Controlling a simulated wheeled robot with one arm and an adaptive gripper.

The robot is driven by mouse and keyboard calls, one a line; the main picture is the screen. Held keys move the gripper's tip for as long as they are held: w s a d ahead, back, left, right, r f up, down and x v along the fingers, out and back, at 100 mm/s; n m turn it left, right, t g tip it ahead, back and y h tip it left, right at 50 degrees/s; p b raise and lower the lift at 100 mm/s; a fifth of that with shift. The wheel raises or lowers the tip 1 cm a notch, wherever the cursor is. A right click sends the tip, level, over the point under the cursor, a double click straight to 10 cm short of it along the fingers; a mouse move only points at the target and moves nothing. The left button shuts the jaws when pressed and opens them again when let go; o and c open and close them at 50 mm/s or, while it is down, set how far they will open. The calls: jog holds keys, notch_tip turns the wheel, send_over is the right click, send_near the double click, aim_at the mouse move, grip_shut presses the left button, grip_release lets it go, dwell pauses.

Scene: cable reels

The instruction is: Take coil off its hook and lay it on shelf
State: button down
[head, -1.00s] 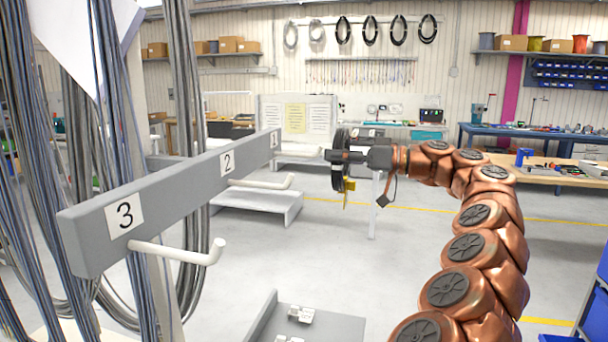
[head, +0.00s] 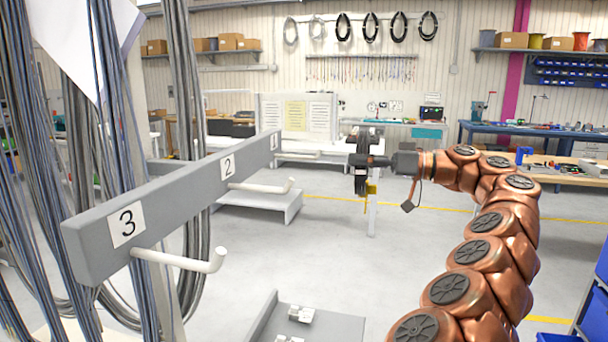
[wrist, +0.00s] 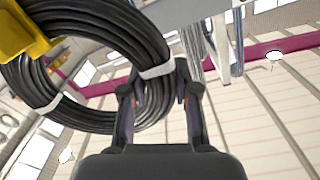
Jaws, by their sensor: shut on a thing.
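The coil (head: 362,155) is a dark cable ring, seen nearly edge-on in the head view, with a yellow tag (head: 371,188) at its lower side. In the wrist view the black coil (wrist: 105,32) has white ties, and the yellow tag (wrist: 22,38) is at the left. My gripper (head: 364,161) is shut on the coil's side and holds it in the air, apart from the rail and hooks. Hooks 2 (head: 265,186) and 3 (head: 185,259) on the grey rail are empty. A low grey shelf (head: 325,328) with small pale fittings shows at the bottom; its front is cut off.
The numbered grey rail (head: 180,199) juts out at the left, with hanging cable bundles (head: 188,120) behind it. A low grey platform (head: 262,203) stands beyond the rail. Blue bins (head: 595,310) are at the lower right. Open floor lies between.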

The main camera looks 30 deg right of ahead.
jog(key=shift+s+d+r, duration=0.1)
jog(key=shift+r, duration=0.05)
jog(key=shift+s+d+g+h+p, duration=0.1)
jog(key=shift+g+h+p, duration=0.35)
jog(key=shift+p, duration=0.45)
jog(key=shift+s+d+g+h+p, duration=0.15)
jog(key=shift+g+h+p, duration=0.25)
jog(key=shift+p, duration=0.55)
jog(key=shift+s+r+g+p, duration=0.15)
jog(key=shift+g+p, duration=0.1)
jog(key=shift+p, duration=0.2)
jog(key=shift+s+d+f+g+h+p, duration=0.2)
jog(key=shift+g+h+p, duration=0.45)
jog(key=shift+p, duration=0.45)
jog(key=shift+s+d+f+g+h+p, duration=0.15)
jog(key=shift+g+h+p, duration=0.5)
jog(key=shift+p, duration=0.45)
jog(key=shift+r, duration=0.1)
